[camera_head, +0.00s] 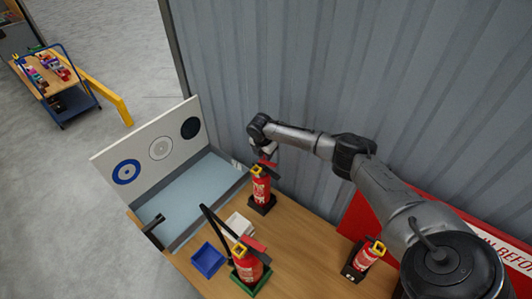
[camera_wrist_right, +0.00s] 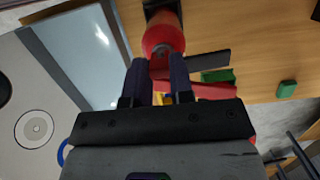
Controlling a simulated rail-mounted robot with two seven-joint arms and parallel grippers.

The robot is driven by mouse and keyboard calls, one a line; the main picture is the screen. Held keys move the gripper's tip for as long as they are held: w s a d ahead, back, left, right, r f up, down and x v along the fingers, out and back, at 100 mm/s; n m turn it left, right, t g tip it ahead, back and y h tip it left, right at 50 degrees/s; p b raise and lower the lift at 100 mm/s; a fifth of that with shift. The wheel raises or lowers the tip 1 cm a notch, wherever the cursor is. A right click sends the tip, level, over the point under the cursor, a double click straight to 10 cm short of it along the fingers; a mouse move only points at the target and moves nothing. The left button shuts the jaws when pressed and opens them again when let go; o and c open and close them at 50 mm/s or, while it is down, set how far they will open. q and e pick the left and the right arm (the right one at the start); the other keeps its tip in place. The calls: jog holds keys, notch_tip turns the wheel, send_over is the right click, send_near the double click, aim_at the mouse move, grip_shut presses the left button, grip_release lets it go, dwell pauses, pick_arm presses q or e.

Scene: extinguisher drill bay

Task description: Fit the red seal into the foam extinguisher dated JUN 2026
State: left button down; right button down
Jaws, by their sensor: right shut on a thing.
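Three red extinguishers stand on the wooden table: one at the back on a black base (camera_head: 260,190), one at the front (camera_head: 247,268) in a green base, and one at the right (camera_head: 364,259) on a black base. Their date labels are too small to read. My right gripper (camera_head: 264,151) is just above the back extinguisher's head, pointing down. In the right wrist view its fingers are shut on a small red thing (camera_wrist_right: 158,63), seemingly the red seal, mostly hidden. An extinguisher body (camera_wrist_right: 162,34) lies just beyond the fingertips; contact is unclear. My left gripper is not in view.
A panel with three round targets (camera_head: 160,148) stands at the left. A corrugated wall rises behind. Bare table lies between the front and right extinguishers.

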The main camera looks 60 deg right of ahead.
dwell(0.5)
jog(key=shift+f, duration=0.3)
jog(key=c, duration=0.9)
grip_release()
jog(key=shift+r, duration=0.1)
jog(key=shift+b+v, duration=0.45)
jog(key=shift+v, duration=6.4)
jog(key=shift+w+a, duration=0.1)
